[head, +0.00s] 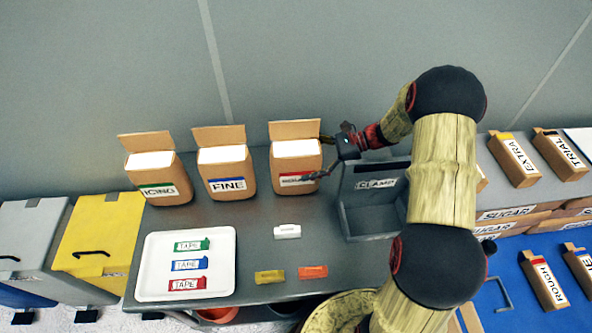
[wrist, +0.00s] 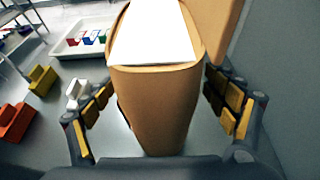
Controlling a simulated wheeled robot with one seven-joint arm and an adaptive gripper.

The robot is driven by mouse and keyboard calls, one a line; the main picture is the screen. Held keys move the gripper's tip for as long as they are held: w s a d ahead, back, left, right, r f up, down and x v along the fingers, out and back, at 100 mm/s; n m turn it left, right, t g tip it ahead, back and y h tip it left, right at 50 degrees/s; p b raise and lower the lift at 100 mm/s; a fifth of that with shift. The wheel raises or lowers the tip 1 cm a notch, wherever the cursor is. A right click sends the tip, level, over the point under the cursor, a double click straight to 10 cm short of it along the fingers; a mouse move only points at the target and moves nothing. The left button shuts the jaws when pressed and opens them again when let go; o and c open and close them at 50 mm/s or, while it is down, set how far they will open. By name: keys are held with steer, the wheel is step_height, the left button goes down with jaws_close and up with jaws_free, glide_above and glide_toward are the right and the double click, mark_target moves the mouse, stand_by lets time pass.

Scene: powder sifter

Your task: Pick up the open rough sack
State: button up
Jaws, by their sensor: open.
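The open rough sack (head: 296,172) is a brown paper sack with a raised flap, white contents and a red-striped label. It stands upright at the back of the grey table, the rightmost of three sacks. My gripper (head: 318,157) is open at its right side. In the wrist view the sack (wrist: 158,105) stands between the two open fingers (wrist: 160,108), with one finger on each side. In the head view the gripper covers part of the label.
The FINE sack (head: 223,172) and ICING sack (head: 158,177) stand to the left. A grey clamp stand (head: 372,215) is close on the right. A white tray (head: 226,268) with tapes, a white piece (head: 287,231), a yellow piece (head: 269,277) and an orange piece (head: 313,272) lie in front.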

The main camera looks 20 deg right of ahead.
steer(key=x, duration=0.3)
steer(key=shift+b, duration=0.3)
steer(key=c, duration=0.4)
steer(key=shift+s, duration=0.1)
steer(key=c, duration=1.7)
steer(key=shift+r, duration=0.15)
steer(key=shift+c, duration=0.5)
steer(key=shift+r, duration=0.1)
